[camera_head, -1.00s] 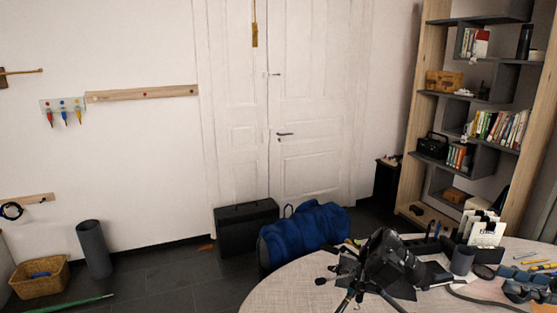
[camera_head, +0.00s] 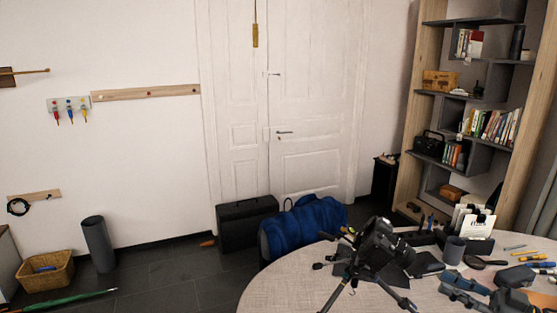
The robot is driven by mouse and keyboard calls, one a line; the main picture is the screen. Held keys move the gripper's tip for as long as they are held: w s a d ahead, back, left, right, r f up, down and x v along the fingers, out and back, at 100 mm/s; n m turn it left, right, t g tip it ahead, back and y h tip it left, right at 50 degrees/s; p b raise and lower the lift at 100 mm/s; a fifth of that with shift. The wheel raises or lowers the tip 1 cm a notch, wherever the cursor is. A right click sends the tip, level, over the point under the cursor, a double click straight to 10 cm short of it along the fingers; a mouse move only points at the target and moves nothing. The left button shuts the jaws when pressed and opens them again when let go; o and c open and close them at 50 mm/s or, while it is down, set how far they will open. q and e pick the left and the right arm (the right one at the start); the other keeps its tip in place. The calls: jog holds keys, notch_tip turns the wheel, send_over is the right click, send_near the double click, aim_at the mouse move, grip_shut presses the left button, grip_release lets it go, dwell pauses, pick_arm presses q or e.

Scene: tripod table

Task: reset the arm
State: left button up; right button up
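My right gripper (camera_head: 478,281) is at the bottom right, over the right part of the round table (camera_head: 285,285). It is grey-blue, with two fingers that look spread apart and nothing seen between them. The picture's bottom edge cuts off part of it. A black camera on a tripod (camera_head: 378,242) stands on the table, to the left of this gripper and apart from it. My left gripper is not in view.
A dark cup (camera_head: 454,250), a magnifier (camera_head: 478,262), a card holder (camera_head: 475,222) and pens lie near the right gripper. A blue bag (camera_head: 305,228) and a black case (camera_head: 246,224) stand on the floor behind the table. The table's left part is clear.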

jog(key=s+a+f+m+t+h, duration=0.1)
jog(key=a+f+m+t+h, duration=0.3)
jog(key=a+f+m+h, duration=0.65)
jog(key=s+a+f+g+h, duration=0.2)
jog(key=s+f+g, duration=0.2)
jog(key=s, duration=0.5)
jog(key=s+a+f+g+h, duration=0.2)
jog(key=s+a+f+g, duration=0.15)
jog(key=s, duration=0.65)
jog(key=s+a+f+g+h, duration=0.1)
jog(key=s+f+g, duration=0.3)
jog(key=s, duration=0.5)
notch_tip(320, 180, down, 29)
jog(key=n+g+b, duration=0.1)
jog(key=b, duration=0.4)
pick_arm(q)
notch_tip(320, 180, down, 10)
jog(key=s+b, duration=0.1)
jog(key=b, duration=0.4)
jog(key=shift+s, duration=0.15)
pick_arm(e)
jog(key=s+d+f+g, duration=0.1)
jog(key=s+f, duration=0.8)
jog(key=f, duration=0.2)
jog(key=s+d+f, duration=0.1)
jog(key=s+f, duration=0.8)
jog(key=f, duration=0.3)
jog(key=shift+d+g, duration=0.3)
jog(key=shift+g, duration=0.05)
